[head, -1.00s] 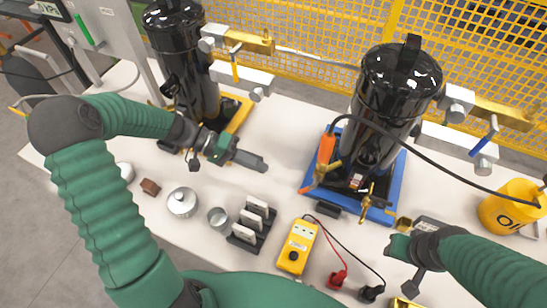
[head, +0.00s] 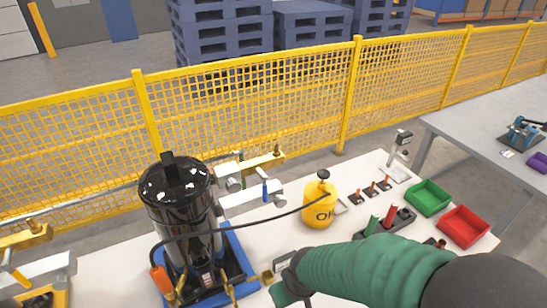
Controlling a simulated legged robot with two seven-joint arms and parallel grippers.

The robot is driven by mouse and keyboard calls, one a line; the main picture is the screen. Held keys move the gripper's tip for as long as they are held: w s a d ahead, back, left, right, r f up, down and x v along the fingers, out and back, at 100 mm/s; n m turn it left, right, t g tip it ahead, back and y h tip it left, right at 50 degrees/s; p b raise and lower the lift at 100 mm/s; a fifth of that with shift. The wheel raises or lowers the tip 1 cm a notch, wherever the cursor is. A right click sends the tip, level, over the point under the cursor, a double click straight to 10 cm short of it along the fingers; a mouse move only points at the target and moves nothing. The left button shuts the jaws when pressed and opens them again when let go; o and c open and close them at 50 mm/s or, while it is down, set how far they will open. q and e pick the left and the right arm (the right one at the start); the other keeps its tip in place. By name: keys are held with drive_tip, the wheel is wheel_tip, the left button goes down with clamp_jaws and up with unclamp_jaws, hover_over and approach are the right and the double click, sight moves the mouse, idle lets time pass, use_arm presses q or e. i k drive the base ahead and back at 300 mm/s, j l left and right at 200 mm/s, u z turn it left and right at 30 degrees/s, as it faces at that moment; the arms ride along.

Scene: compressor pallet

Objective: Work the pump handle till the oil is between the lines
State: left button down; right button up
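The yellow oil can (head: 319,211) stands on the white bench, right of the compressor. It has a dark top (head: 323,174), and a thin black hose runs from it leftward to the compressor. The black compressor (head: 180,205) stands upright on a blue base (head: 238,268). I cannot make out any oil level or lines. My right arm reaches in from the right; its gripper (head: 286,293) is at the bottom edge, in front of the compressor's right side and below the can, apart from the can. Its fingers are not clearly visible. My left gripper is out of view.
Yellow mesh fencing (head: 240,120) runs behind the bench. Green (head: 428,197) and red (head: 465,227) bins sit at the bench's right end. A black holder with upright tools (head: 385,221) stands near my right forearm. A grey table (head: 480,140) is farther right.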

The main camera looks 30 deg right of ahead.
sight(323, 173)
drive_tip(key=z, duration=1.25)
